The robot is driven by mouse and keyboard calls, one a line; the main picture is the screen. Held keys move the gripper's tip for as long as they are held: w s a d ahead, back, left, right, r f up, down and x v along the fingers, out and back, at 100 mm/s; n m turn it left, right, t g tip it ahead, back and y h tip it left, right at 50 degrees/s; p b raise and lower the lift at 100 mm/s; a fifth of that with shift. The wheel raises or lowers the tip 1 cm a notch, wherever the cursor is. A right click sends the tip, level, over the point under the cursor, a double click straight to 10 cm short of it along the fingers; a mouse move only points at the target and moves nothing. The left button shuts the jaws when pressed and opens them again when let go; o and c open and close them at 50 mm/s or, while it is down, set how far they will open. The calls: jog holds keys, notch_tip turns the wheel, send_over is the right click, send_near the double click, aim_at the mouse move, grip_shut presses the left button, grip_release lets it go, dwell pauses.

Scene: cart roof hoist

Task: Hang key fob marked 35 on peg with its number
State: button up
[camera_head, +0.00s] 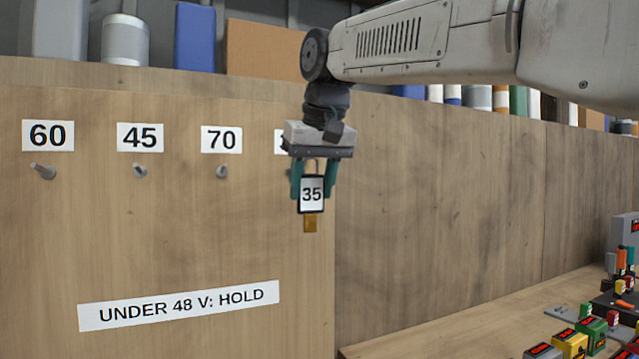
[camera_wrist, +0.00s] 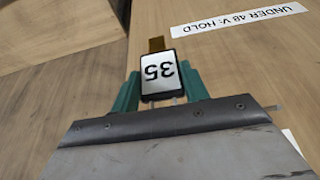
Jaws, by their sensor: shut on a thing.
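The key fob marked 35 (camera_head: 311,195) has a white face, a dark rim and a brass-coloured tab below. My gripper (camera_head: 313,178) is shut on it with teal fingers, in front of the board's right part. The fob also shows in the wrist view (camera_wrist: 160,73), between the fingers (camera_wrist: 160,92). Pegs stand under the labels 60 (camera_head: 43,171), 45 (camera_head: 140,171) and 70 (camera_head: 222,171). A fourth label (camera_head: 279,141) is mostly hidden behind my gripper, so its number cannot be read. Any peg below it is hidden too.
A sign reading "UNDER 48 V: HOLD" (camera_head: 180,306) is on the wooden board (camera_head: 120,230) below the pegs. A bench (camera_head: 440,325) at lower right carries several coloured boxes and small parts. Containers stand behind the board's top edge.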

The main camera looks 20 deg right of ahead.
jog(key=w, duration=0.7)
jog(key=shift+w+f, duration=0.25)
jog(key=shift+f, duration=0.15)
dwell(0.3)
dwell(0.6)
jog(key=o, duration=1.2)
jog(key=shift+c, duration=0.2)
